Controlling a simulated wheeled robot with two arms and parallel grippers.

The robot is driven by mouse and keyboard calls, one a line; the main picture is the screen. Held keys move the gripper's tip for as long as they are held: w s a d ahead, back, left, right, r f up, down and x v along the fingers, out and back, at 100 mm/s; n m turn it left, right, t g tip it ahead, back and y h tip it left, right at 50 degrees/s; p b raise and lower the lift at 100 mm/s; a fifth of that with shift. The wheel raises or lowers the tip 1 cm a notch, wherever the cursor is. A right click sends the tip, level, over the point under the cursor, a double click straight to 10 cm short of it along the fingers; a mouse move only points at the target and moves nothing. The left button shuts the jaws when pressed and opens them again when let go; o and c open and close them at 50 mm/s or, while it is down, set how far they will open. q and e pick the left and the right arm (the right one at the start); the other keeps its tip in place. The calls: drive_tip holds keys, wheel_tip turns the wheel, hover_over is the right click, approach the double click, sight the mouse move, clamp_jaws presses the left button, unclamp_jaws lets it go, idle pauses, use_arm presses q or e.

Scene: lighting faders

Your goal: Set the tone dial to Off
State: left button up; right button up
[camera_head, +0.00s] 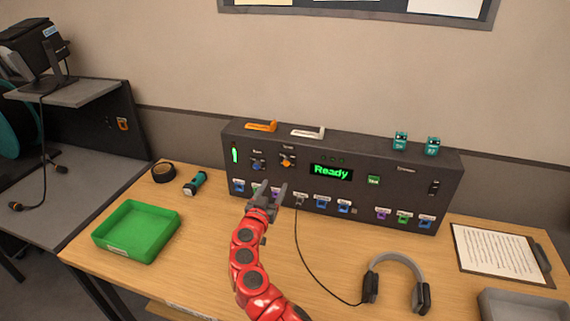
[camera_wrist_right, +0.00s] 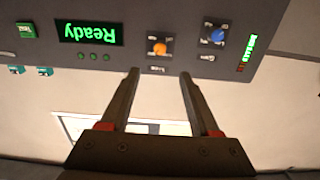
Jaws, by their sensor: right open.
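The dark control panel (camera_head: 330,205) stands at the back of the table. It has a blue dial (camera_head: 258,164) and, to its right, an orange dial (camera_head: 287,162) on its upper left; their small labels are too blurred to read for certain. My right gripper (camera_head: 270,187) is open and empty, in front of the panel and lower than the dials in the head view. In the upside-down wrist view, the orange dial (camera_wrist_right: 159,48) lies beyond the gap between the open fingers (camera_wrist_right: 159,75), apart from them. The blue dial (camera_wrist_right: 217,36) is to its right there. My left gripper is out of view.
A lit display (camera_head: 331,172) reads "Ready". Several small coloured switches line the panel's lower edge, partly behind my gripper.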

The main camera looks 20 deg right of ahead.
sight(286, 163)
drive_tip(key=b+x, duration=0.1)
drive_tip(key=x, duration=0.2)
drive_tip(key=b+x, duration=0.1)
drive_tip(key=x, duration=0.3)
drive_tip(key=b+x, duration=0.1)
drive_tip(key=x, duration=0.2)
drive_tip(key=shift+w+d+f, duration=0.15)
drive_tip(key=shift+d+f, duration=0.15)
drive_tip(key=shift+d, duration=0.05)
drive_tip(key=shift+w+d+r+b, duration=0.1)
drive_tip(key=shift+w+d+b, duration=0.1)
drive_tip(key=shift+w, duration=0.15)
drive_tip(key=shift+w+d+r+b, duration=0.15)
drive_tip(key=shift+w+b, duration=0.05)
drive_tip(key=shift+w, duration=0.2)
drive_tip(key=shift+c, duration=0.3)
clamp_jaws()
